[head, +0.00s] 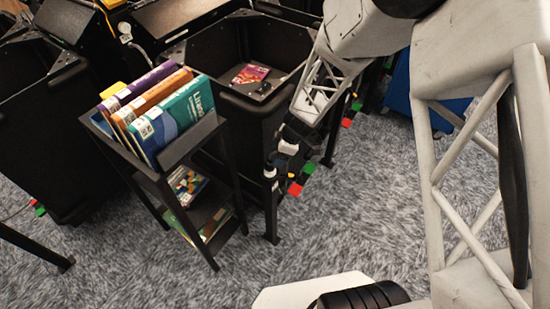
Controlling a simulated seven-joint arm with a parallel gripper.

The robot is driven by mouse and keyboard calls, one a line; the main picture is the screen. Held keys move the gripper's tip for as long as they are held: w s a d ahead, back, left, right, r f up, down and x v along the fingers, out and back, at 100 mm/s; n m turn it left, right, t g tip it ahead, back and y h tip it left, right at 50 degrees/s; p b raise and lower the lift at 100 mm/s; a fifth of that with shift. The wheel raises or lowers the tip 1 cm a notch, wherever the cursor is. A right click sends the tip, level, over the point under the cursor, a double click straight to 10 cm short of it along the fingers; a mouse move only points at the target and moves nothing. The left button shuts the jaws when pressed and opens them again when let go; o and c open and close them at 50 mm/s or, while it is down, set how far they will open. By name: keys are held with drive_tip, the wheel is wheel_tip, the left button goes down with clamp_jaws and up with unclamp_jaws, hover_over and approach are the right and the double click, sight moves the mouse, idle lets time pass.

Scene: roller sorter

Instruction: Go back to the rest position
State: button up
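My gripper (281,168) hangs at the end of my white lattice arm, just right of the book rack and in front of a black bin. It is small and dark against the bin, and I cannot tell whether its fingers are apart or closed. No book shows at it. A black book rack (228,172) stands on the carpet left of my gripper. Its top holds a teal book (180,122), an orange book (150,96) and a purple book (140,84), leaning side by side. A yellow item (113,90) shows partly behind them.
Books lie on the rack's middle shelf (187,184) and lower shelf (213,222). A dark bin (232,40) behind holds a reddish book (250,73). Another black bin (35,110) stands left. A blue bin (399,88) is behind my arm. Grey carpet (150,280) in front is clear.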

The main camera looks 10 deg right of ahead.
drive_tip(key=shift+d+r, duration=0.2)
drive_tip(key=shift+r, duration=0.35)
drive_tip(key=s+d+r+m+h, duration=0.1)
drive_tip(key=s+r+m, duration=0.25)
drive_tip(key=r, duration=0.75)
drive_tip(key=s+d+r+m, duration=0.1)
drive_tip(key=s+r+m, duration=0.3)
drive_tip(key=r, duration=0.7)
drive_tip(key=s+d+r+m+t+h, duration=0.1)
drive_tip(key=s+r+m, duration=0.3)
drive_tip(key=s, duration=0.5)
drive_tip(key=s+d+r+m+h, duration=0.2)
drive_tip(key=s+d+r+m, duration=0.1)
drive_tip(key=s+r, duration=0.5)
drive_tip(key=shift+s+r+m+t+h, duration=0.35)
drive_tip(key=shift+r+m+t+h, duration=0.05)
drive_tip(key=shift+r+m, duration=0.35)
